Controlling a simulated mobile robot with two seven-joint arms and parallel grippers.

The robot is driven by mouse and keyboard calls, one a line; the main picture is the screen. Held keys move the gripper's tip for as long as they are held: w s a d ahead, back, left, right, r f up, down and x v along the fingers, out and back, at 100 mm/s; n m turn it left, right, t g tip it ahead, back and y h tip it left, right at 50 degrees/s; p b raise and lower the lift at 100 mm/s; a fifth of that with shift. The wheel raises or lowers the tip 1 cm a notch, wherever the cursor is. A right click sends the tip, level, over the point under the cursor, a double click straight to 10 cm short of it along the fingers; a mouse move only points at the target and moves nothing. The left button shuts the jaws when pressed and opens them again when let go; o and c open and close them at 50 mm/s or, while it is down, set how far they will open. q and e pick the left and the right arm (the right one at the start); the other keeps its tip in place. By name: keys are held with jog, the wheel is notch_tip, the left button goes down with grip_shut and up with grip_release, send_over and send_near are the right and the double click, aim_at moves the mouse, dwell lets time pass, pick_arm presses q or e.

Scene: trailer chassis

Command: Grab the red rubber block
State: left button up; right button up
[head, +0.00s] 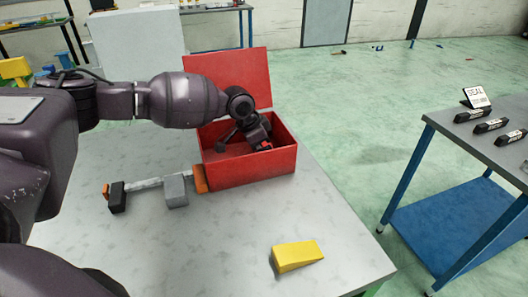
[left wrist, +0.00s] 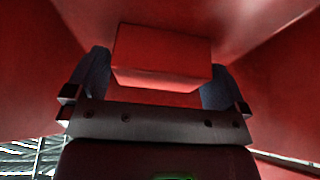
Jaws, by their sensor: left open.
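A red box (head: 255,169) with its lid open stands on the grey table. The red rubber block (head: 264,146) shows inside it, partly hidden by my left gripper. My left gripper (head: 258,143) reaches down into the box. In the left wrist view the block (left wrist: 161,55) lies between the two blue-grey fingers of the left gripper (left wrist: 156,78), which are open with one on each side of it. I cannot tell whether the fingers touch it. The right gripper is not in view.
A yellow wedge (head: 297,256) lies near the table's front right. A grey bar with an orange end piece (head: 200,179), a grey block (head: 175,190) and a black block (head: 117,197) lie left of the box. A blue-legged bench (head: 470,160) stands at right.

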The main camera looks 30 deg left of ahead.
pick_arm(q)
jog(key=shift+w+d+f, duration=0.1)
jog(key=shift+w+f, duration=0.05)
jog(key=shift+f, duration=0.3)
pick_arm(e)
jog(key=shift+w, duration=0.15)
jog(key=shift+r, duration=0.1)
pick_arm(q)
jog(key=c, duration=0.8)
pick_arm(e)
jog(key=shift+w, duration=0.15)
pick_arm(q)
jog(key=shift+r, duration=0.1)
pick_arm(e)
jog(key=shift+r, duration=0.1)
pick_arm(q)
notch_tip(320, 180, up, 20)
jog(key=p, duration=0.2)
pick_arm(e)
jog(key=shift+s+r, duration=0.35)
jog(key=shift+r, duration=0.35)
